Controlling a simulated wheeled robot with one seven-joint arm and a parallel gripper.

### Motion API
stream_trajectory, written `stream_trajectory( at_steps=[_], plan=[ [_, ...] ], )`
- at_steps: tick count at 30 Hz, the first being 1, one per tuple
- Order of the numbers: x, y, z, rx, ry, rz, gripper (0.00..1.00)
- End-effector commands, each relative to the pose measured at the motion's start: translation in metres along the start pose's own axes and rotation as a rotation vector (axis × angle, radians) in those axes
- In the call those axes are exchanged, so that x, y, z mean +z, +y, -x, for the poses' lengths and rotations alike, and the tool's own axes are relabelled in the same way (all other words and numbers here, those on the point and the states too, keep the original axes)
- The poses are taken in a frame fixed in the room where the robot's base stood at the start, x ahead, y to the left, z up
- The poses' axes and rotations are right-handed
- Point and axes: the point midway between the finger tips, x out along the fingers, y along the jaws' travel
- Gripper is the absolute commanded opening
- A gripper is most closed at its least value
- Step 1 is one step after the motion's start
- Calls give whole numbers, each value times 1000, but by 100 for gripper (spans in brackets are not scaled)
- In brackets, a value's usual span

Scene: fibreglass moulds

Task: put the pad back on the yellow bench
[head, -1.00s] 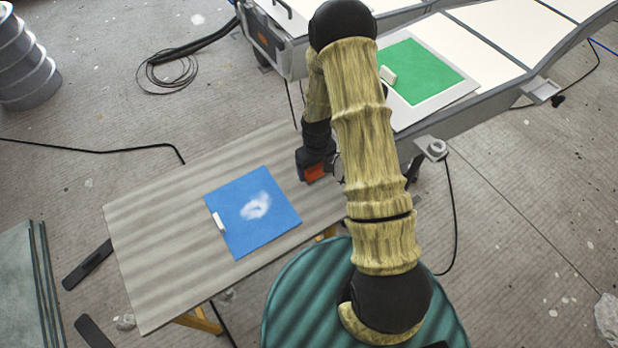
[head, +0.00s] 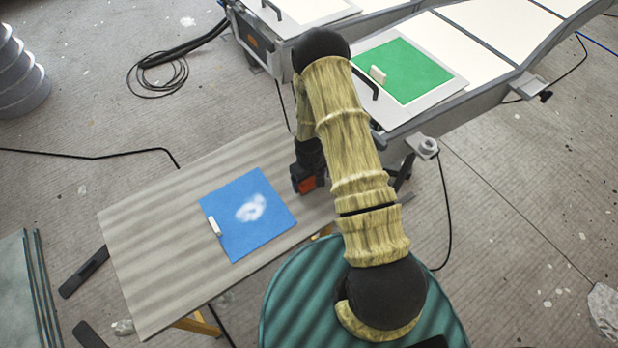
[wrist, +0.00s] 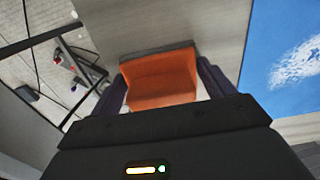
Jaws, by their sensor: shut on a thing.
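The pad is an orange block with a grey face, seen between my fingers in the wrist view (wrist: 160,80); a little of the orange pad (head: 307,184) shows in the head view. My gripper (head: 303,182) is shut on it, pointing down at the right end of the bench. The bench (head: 150,215) has a grey-brown striped top and yellow legs. I cannot tell whether the pad touches the top. A blue square (head: 232,232) with a white smudge lies on the bench, left of my gripper, with a small white block (head: 214,226) at its left edge.
A mould line (head: 480,45) with white panels stands behind, bearing a green square (head: 415,75) and a white block (head: 378,74). A teal round top (head: 290,300) is in front. Bare bench top surrounds the blue square. A black cable (head: 90,155) lies on the floor.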

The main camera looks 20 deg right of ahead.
Motion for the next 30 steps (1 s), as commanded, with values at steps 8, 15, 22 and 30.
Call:
stream_trajectory(
  at_steps=[8,15,22,30],
  plan=[
    [0,1,-3,0,1,-3,52],
    [0,1,-2,0,1,-2,100],
    [0,0,3,0,1,0,100],
    [-2,1,31,1,5,0,100]
  ],
)
